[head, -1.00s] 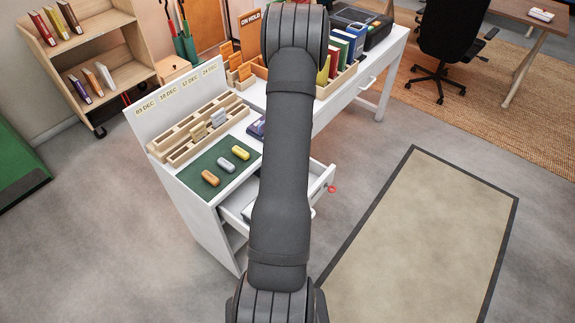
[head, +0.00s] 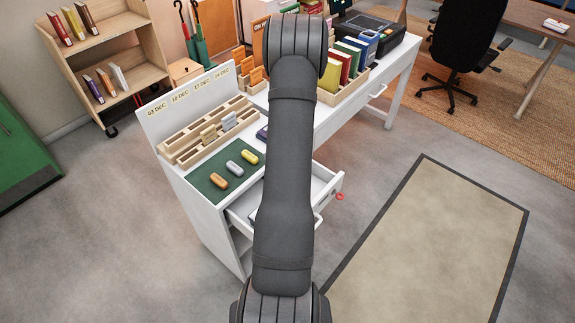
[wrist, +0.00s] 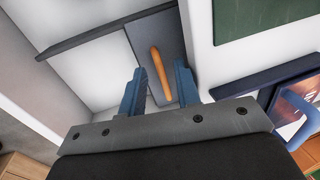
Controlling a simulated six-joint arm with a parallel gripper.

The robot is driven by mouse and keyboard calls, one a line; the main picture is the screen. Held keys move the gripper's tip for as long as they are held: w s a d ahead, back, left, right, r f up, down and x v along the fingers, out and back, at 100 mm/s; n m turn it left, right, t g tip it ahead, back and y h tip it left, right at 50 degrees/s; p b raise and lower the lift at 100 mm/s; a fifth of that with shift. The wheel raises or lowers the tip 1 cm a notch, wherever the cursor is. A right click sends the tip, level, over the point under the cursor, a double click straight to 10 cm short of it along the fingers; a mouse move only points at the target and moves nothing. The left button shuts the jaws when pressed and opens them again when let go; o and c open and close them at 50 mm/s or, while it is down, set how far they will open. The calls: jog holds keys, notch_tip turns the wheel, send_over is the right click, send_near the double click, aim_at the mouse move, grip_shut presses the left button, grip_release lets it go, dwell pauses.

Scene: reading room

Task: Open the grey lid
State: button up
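The grey lid (wrist: 143,38) shows in the wrist view as a flat grey panel with an orange bar handle (wrist: 158,70). It lies inside a white-walled space that looks like the open drawer (head: 327,187) of the white desk. My gripper (wrist: 159,68) is open, its two blue fingers apart on either side of the handle's line in the picture. I cannot tell whether they have reached the handle's depth; no contact shows. Nothing is held. In the head view my arm hides the gripper and most of the drawer's inside.
A green mat (head: 207,191) with orange, grey and yellow pieces lies on the desktop, beside a wooden slotted rack (head: 190,150). A red round item (head: 340,196) is at the drawer front. A dark blue-edged item (wrist: 245,88) is close to the right of my gripper.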

jog(key=shift+r, duration=0.1)
notch_tip(320, 180, up, 17)
jog(key=s+d, duration=0.2)
jog(key=shift+s+d, duration=0.2)
jog(key=shift+s, duration=0.05)
dwell(0.6)
jog(key=f, duration=0.5)
jog(key=w+a+f, duration=0.1)
jog(key=f, duration=0.5)
jog(key=w+a+f, duration=0.1)
jog(key=f, duration=0.5)
jog(key=shift+w+a+f, duration=0.1)
jog(key=shift+w+a, duration=0.1)
